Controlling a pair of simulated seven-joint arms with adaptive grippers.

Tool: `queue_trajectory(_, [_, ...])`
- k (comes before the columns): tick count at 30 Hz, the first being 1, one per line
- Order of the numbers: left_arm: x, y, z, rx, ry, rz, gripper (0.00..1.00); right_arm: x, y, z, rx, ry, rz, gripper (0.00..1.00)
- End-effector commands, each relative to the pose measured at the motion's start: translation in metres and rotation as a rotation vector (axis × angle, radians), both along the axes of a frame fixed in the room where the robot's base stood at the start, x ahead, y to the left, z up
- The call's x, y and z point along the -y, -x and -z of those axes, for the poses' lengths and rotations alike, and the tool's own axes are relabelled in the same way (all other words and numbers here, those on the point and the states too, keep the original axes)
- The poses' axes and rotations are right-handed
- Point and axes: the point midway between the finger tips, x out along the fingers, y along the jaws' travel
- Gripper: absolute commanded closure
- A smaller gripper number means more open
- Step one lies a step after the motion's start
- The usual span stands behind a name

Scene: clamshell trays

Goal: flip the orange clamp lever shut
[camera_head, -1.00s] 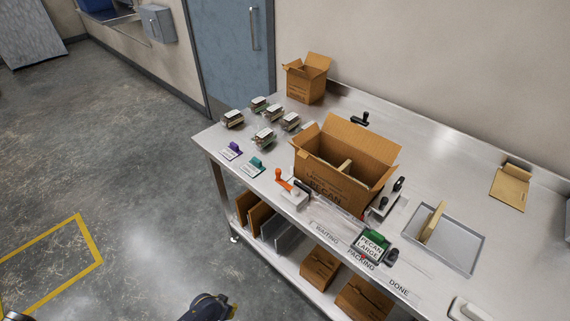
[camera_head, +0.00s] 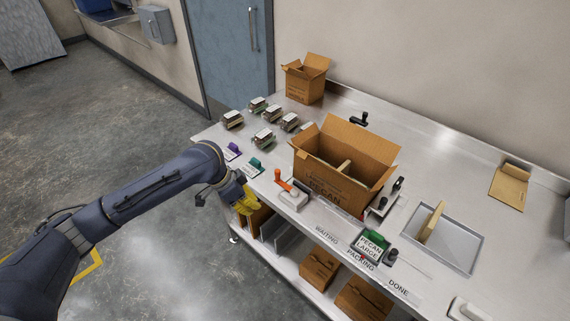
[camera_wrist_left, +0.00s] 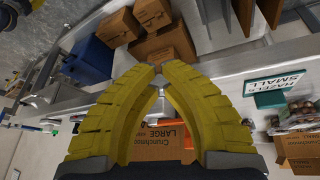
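The orange clamp lever (camera_head: 279,176) stands raised on a pale clamp base (camera_head: 293,198) at the front edge of the steel table. My left gripper (camera_head: 243,203), with yellow fingers, is in front of the table edge, to the left of the clamp and apart from it. In the left wrist view its fingers (camera_wrist_left: 156,69) come together at the tips, with nothing seen between them. A patch of orange shows behind the fingers there, but I cannot tell whether it is the lever. My right gripper is not in view.
An open carton (camera_head: 338,184) stands just behind the clamp. A teal-handled stamp (camera_head: 256,165) and a purple one (camera_head: 233,151) lie to its left. A green-topped label block (camera_head: 372,240) and a metal tray (camera_head: 463,264) are to the right.

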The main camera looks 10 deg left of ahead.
Motion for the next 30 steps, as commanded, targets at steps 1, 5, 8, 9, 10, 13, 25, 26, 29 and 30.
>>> queue_trajectory(1, [0.007,-0.01,-0.027,0.039,0.012,-0.021,1.0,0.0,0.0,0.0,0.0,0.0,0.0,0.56])
queue_trajectory(5, [0.019,-0.033,-0.079,0.112,0.056,-0.116,1.0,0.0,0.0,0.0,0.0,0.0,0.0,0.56])
queue_trajectory(8, [0.026,-0.046,-0.11,0.155,0.091,-0.179,1.0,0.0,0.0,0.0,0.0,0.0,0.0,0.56])
queue_trajectory(9, [0.028,-0.05,-0.12,0.168,0.104,-0.199,1.0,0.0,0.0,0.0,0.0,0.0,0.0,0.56])
queue_trajectory(10, [0.029,-0.052,-0.126,0.178,0.112,-0.213,1.0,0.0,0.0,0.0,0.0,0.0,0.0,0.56])
queue_trajectory(13, [0.032,-0.058,-0.142,0.198,0.135,-0.245,1.0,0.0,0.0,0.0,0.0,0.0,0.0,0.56])
queue_trajectory(25, [0.033,-0.062,-0.152,0.211,0.15,-0.269,1.0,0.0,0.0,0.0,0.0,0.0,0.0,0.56])
queue_trajectory(26, [0.033,-0.062,-0.152,0.211,0.15,-0.269,1.0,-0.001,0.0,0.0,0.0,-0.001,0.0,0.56])
queue_trajectory(29, [0.034,-0.063,-0.151,0.211,0.151,-0.269,1.0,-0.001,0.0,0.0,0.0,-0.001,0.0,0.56])
queue_trajectory(30, [0.035,-0.063,-0.149,0.211,0.151,-0.269,1.0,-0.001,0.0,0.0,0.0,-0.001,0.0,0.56])
